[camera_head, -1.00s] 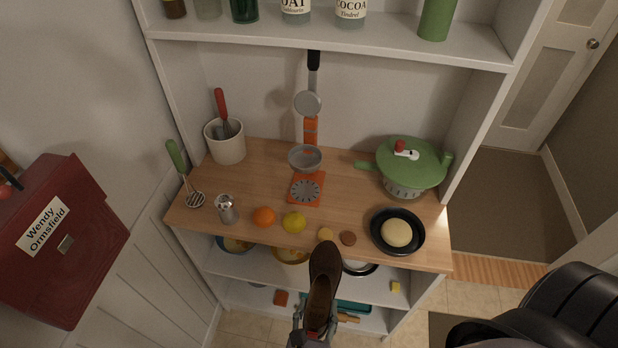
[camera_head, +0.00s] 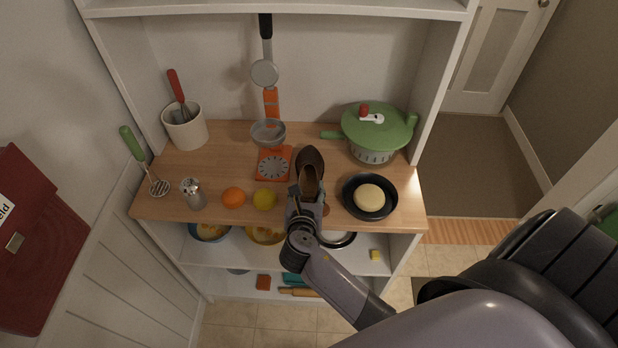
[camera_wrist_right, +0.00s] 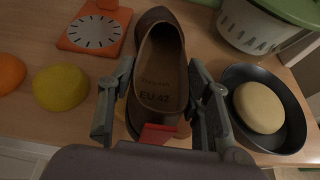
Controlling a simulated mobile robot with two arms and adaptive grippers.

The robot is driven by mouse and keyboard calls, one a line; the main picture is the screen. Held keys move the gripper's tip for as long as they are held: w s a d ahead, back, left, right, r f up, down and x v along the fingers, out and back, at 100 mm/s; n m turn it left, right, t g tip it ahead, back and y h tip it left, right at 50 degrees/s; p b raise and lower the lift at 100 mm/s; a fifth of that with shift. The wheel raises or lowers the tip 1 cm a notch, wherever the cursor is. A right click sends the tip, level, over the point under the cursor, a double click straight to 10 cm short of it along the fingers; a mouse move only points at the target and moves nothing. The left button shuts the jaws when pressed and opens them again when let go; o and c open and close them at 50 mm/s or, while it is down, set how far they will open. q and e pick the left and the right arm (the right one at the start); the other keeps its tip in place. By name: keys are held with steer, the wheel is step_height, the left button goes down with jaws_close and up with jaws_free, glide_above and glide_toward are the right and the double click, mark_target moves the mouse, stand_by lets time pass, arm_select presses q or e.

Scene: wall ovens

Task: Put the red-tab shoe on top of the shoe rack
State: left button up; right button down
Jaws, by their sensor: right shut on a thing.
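A brown shoe (camera_head: 310,172) with a red tab at its heel is over the wooden top (camera_head: 231,155) of the shelf unit, toe pointing to the back. It also shows in the wrist view (camera_wrist_right: 160,80), where the red tab (camera_wrist_right: 157,133) and "EU 42" on the insole are visible. My right gripper (camera_head: 308,200) is shut on the shoe's heel end, one finger on each side. I cannot tell whether the sole touches the wood. My left gripper is not in view. No separate shoe rack is recognisable.
An orange kitchen scale (camera_head: 272,166) and a lemon (camera_head: 265,199) are left of the shoe. A black pan with dough (camera_head: 369,197) is close on its right. A green-lidded pot (camera_head: 375,135) stands back right; an orange fruit (camera_head: 233,197) and a shaker (camera_head: 194,194) stand left. Lower shelves hold bowls.

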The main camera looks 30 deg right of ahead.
mark_target(309, 180)
steer(key=w+d, duration=0.1)
steer(key=w, duration=0.1)
steer(key=shift+w+d+f+b, duration=0.1)
steer(key=shift+w+d+b, duration=0.2)
steer(key=shift+w+d, duration=0.1)
steer(key=w+d+b, duration=0.2)
steer(key=w, duration=0.1)
steer(key=shift+w+d, duration=0.15)
steer(key=shift+d, duration=0.1)
steer(key=shift+a+f+b, duration=0.1)
steer(key=shift+f+b, duration=0.55)
steer(key=shift+f, duration=0.2)
steer(key=shift+s+r, duration=0.2)
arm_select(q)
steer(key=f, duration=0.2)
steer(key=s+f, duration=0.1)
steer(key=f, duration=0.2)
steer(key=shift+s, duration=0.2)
arm_select(e)
steer(key=c, duration=0.8)
jaws_free()
